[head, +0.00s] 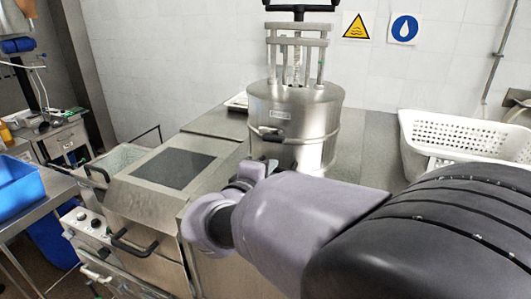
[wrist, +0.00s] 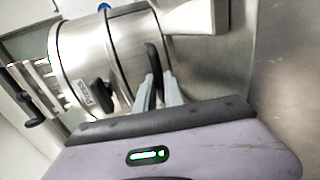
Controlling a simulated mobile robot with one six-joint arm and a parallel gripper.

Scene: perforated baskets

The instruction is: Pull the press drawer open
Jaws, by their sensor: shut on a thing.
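The press (head: 310,115) is an upright steel drum with a screw frame and a black top bar, standing on the steel counter in the head view. It lies sideways in the wrist view (wrist: 75,60). A black handle (head: 271,134) sits on its upper front. A second black handle (wrist: 152,58) shows lower on the press in the wrist view. My gripper (wrist: 160,88) is shut on this lower handle, with its grey fingers on either side. In the head view my gripper (head: 262,168) is close against the drum's lower front. My arm hides the drawer front there.
A white perforated basket (head: 425,128) stands on the counter at right. A fryer-like unit with a dark panel (head: 175,167) and black handle (head: 132,245) is at left. A blue bin (head: 15,187) stands on a table at far left. Bare counter (head: 372,150) lies right of the press.

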